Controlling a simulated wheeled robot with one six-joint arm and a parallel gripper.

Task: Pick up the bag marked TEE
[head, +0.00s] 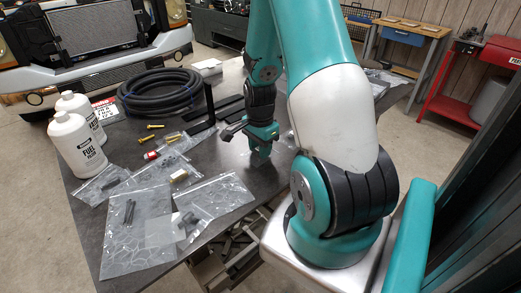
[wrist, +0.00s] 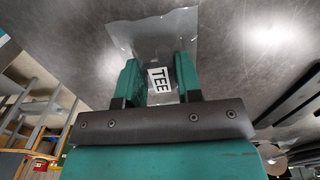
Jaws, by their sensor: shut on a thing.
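The bag marked TEE (wrist: 150,38) is a clear plastic bag with a white label in black letters, seen at the top middle of the wrist view. My gripper (wrist: 157,66) has its two teal fingers on either side of the label, shut on the bag. The bag's clear top spreads out past the fingertips over the grey table. In the head view my gripper (head: 262,150) is low over the middle of the dark table (head: 225,165). The bag is hard to make out there. I cannot tell whether it is clear of the tabletop.
Several other clear bags of parts (head: 130,212) lie at the table's front left. Two white bottles (head: 76,145) and a coil of black hose (head: 160,92) stand behind them. Dark flat bars (head: 215,112) lie left of my gripper. A red cart (head: 470,90) stands at the right.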

